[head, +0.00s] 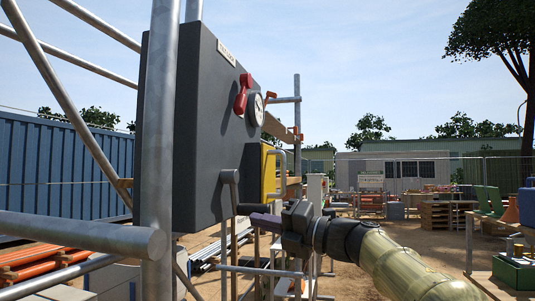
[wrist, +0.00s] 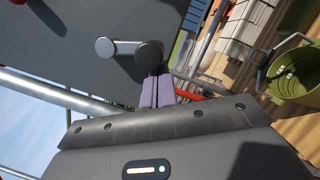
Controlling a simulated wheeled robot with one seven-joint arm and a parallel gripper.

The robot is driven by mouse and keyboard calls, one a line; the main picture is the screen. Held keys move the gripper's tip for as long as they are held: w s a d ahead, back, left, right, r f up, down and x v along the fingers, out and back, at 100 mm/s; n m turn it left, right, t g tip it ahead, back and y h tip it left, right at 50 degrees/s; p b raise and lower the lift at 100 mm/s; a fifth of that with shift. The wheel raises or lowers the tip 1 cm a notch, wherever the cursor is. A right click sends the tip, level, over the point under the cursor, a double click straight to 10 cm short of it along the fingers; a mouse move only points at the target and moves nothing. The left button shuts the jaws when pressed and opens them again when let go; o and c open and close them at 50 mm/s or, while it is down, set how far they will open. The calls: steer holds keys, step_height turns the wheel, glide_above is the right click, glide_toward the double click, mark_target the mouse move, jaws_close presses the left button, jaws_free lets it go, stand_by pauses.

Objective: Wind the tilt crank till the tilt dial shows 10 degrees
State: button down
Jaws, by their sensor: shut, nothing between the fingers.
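The dark grey panel box (head: 195,120) fills the left-centre of the head view. A white round dial (head: 256,110) is on its face, seen too obliquely to read. Below is a grey crank (head: 231,180) with its arm hanging down to a dark grip (head: 250,208). In the wrist view the crank's pale arm (wrist: 124,48) runs from its pivot to the dark round grip (wrist: 149,54), seen nearly end-on. My gripper (head: 254,218) has purple fingers, shut and empty. In the wrist view the fingertips (wrist: 153,76) are right beside the grip; whether they touch cannot be told.
A red lever (head: 242,94) is left of the dial. A scaffold pole (head: 161,130) stands before the panel. A green bucket (wrist: 296,75) is at the wrist view's right. Open yard lies to the right.

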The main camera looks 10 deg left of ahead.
mark_target(270, 211)
steer(key=w+n, duration=0.1)
steer(key=n, duration=0.1)
steer(key=w+n+y, duration=0.1)
steer(key=w+n, duration=0.1)
steer(key=shift+w+d+r+g+b, duration=0.1)
steer(key=shift+r+g+b, duration=0.05)
steer(key=shift+g+b, duration=0.25)
steer(key=w+n, duration=0.1)
steer(key=w+r+n+g+p, duration=0.1)
steer(key=n, duration=0.1)
steer(key=shift+d+r+n+y, duration=0.1)
steer(key=shift+n+y, duration=0.2)
steer(key=w+r+n+g+p, duration=0.3)
steer(key=r+n+p, duration=0.6)
steer(key=p, duration=0.4)
steer(key=shift+w+y, duration=0.3)
steer(key=shift+w, duration=0.2)
steer(key=shift+d, duration=0.1)
